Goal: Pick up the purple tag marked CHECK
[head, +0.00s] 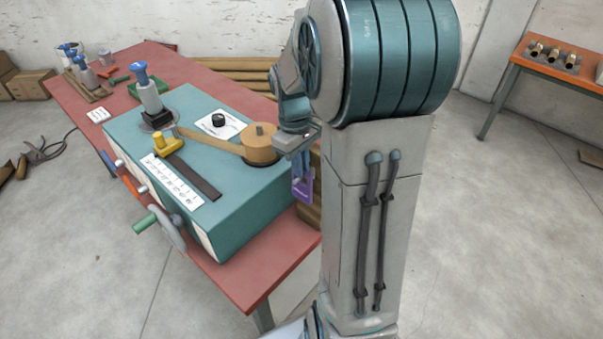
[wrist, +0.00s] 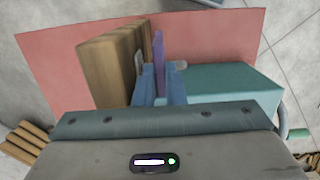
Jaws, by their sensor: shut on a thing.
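The purple tag (head: 303,188) hangs below my gripper in the head view, at the right side of the teal winder box. In the wrist view the purple tag (wrist: 159,62) shows edge-on between the two blue fingers of my gripper (wrist: 161,80). My gripper (head: 300,165) is shut on the tag. Marks on the tag's face are too small to read. In the wrist view, a wooden block stack stands close on the left of the tag and the teal box (wrist: 225,82) is on the right.
The teal winder box (head: 245,215) stands on the red table (head: 245,280). A wooden spool (head: 261,148), a yellow knob (head: 167,142) and a blue-topped post (head: 147,92) rise from its top. Brown wooden blocks (wrist: 110,65) stand beside the tag. Another table (head: 570,68) is at the far right.

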